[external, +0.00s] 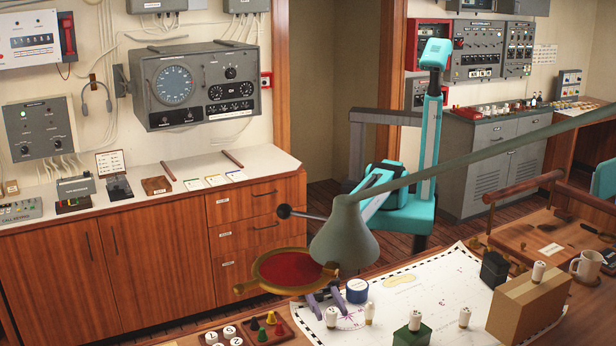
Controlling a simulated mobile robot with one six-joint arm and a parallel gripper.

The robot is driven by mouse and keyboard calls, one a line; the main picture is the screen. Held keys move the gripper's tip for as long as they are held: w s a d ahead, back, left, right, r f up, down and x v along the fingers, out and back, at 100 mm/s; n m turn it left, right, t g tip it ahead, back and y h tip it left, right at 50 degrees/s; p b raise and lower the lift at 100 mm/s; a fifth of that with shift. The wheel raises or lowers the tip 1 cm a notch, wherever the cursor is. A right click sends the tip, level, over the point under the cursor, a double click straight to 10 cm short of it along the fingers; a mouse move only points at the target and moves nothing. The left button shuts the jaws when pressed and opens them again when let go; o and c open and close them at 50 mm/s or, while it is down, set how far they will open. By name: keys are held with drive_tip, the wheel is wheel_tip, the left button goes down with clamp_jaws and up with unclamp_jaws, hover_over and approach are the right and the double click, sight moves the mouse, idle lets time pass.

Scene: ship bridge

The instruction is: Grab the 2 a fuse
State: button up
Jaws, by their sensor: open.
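Several small white cylinders that look like fuses stand at the chart table. One fuse (331,317) is by my fingertips, another (369,313) is just right of it, and a third (465,317) is farther right. One (415,321) is on a green block and one (538,271) on a cardboard box. Their ratings are too small to read, so I cannot tell which is 2 A. My gripper (328,306) is open, its fingers low over the chart's left end. The fuse by the fingertips appears between or just in front of them. The lamp shade hides my wrist.
The green lamp shade (345,238) and its long arm cross above the table. A red-glass magnifier (293,270) is left of my gripper. A blue round tin (357,291), black block (494,269), cardboard box (528,305) and mug (587,266) stand rightward. The chart's middle (430,285) is fairly clear.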

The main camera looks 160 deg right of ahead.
drive_tip(key=shift+c, duration=0.4)
drive_tip(key=c, duration=1)
drive_tip(key=shift+r, duration=0.1)
drive_tip(key=shift+c, duration=0.2)
wheel_tip(320, 180, up, 10)
drive_tip(key=b, duration=0.1)
